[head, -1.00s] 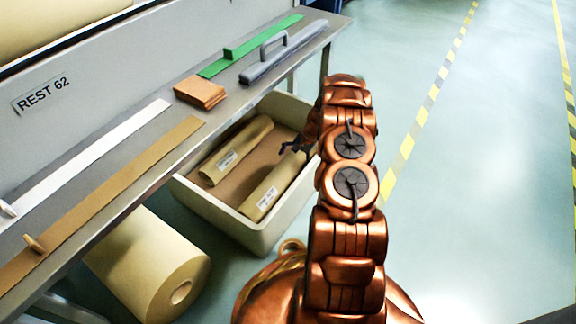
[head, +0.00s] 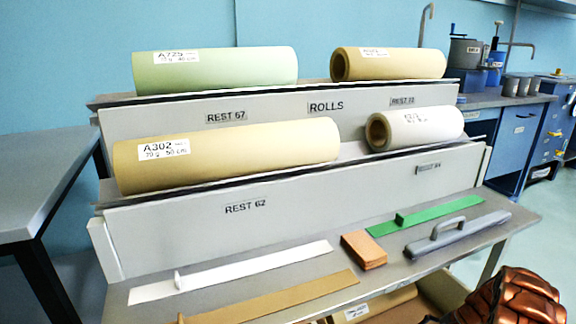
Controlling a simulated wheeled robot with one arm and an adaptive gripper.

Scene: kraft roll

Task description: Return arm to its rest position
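My copper-coloured arm (head: 515,298) shows only in part, at the bottom right corner of the head view, in front of the bench. A small dark tip, which looks like part of my gripper (head: 430,319), shows at the bottom edge by the bin. The rest of the gripper is cut off, so I cannot see whether it is open or holds anything.
A bench (head: 228,284) carries a white strip (head: 250,268), a brown strip (head: 285,297), a brown block (head: 364,250), a green strip (head: 430,213) and a grey handled bar (head: 460,236). Several paper rolls lie on the rack (head: 320,205) behind. A bin (head: 447,287) sits underneath.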

